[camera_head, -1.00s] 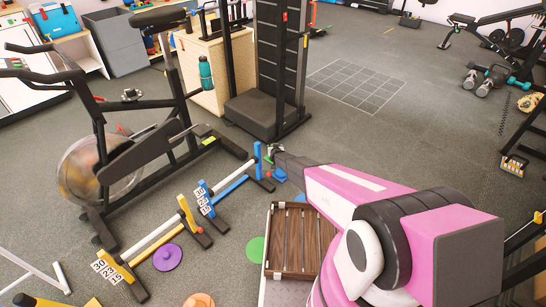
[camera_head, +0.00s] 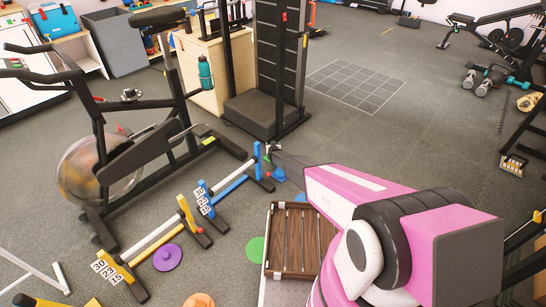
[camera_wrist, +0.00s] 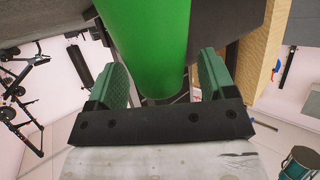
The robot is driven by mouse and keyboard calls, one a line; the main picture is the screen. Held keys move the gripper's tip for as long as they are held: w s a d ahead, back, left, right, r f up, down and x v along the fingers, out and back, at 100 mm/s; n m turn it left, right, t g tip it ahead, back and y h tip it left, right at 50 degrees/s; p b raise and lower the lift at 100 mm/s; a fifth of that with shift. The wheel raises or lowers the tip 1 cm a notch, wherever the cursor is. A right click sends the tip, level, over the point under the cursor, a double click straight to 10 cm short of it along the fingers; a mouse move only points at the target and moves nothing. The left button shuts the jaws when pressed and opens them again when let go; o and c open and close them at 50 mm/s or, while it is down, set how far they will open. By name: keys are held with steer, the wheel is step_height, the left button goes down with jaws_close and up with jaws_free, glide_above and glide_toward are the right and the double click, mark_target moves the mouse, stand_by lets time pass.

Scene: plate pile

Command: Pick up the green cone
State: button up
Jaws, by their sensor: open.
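My gripper (camera_wrist: 162,80) is open in the wrist view, with one green-padded finger on each side. A large, smooth green body, which looks like the green cone (camera_wrist: 148,40), fills the space between and beyond the fingers. It narrows to a rounded end near the dark palm bar. Gaps show beside both fingers, and I cannot tell whether either touches it. In the head view my gripper (camera_head: 273,149) is small at the far end of my pink arm, beside the blue hurdle post. The cone cannot be made out clearly there.
Hurdles with blue (camera_head: 258,160) and yellow (camera_head: 187,213) posts stand left of my arm. A slatted wooden crate (camera_head: 271,240) is beneath it. Green (camera_head: 255,250) and purple (camera_head: 167,258) discs lie on the floor. An exercise bike (camera_head: 130,165) stands left; floor beyond my gripper is partly clear.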

steer(key=shift+x, duration=0.75)
steer(key=c, duration=1.3)
